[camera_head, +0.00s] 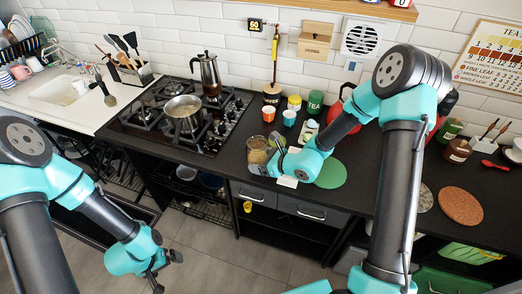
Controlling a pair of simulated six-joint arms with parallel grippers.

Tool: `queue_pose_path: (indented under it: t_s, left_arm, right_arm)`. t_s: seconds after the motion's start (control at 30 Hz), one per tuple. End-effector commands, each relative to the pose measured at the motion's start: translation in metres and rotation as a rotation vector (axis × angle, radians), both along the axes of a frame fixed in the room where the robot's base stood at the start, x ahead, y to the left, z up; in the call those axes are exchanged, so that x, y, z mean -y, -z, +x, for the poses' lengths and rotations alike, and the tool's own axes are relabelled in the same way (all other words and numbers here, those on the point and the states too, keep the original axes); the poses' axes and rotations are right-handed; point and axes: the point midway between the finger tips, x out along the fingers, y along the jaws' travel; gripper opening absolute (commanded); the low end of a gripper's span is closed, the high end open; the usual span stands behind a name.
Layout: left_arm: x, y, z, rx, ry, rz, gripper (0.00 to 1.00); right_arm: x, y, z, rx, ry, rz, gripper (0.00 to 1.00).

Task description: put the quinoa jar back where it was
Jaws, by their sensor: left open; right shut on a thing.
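A clear jar (257,154) with beige contents, seemingly the quinoa jar, is at the counter's front, just right of the hob. My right gripper (272,146) reaches it from the right and is shut on it. The gripper and wrist cover part of its right side. I cannot tell whether the jar touches the counter. My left gripper (166,270) is open and empty, low in front of the counter, over the floor.
The gas hob (153,128) holds a steel pot (184,112) and a moka pot (207,74). A green round mat (331,174) lies right of my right gripper.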

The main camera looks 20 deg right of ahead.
Motion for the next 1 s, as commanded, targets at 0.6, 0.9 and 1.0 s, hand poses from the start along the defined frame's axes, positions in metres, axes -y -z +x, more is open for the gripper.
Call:
queue_pose_path:
  t_s: [0.6, 0.9, 1.0]
  left_arm:
    - [0.0, 0.0, 0.0, 0.0, 0.0, 0.0, 1.0]
    - [0.0, 0.0, 0.0, 0.0, 0.0, 0.0, 1.0]
    - [0.0, 0.0, 0.0, 0.0, 0.0, 0.0, 1.0]
  right_arm:
    - [0.027, 0.009, 0.091, 0.0, 0.0, 0.0, 0.38]
    - [0.027, 0.011, 0.091, -0.001, 0.0, 0.001, 0.38]
    - [0.027, 0.019, 0.09, -0.002, 0.001, 0.001, 0.38]
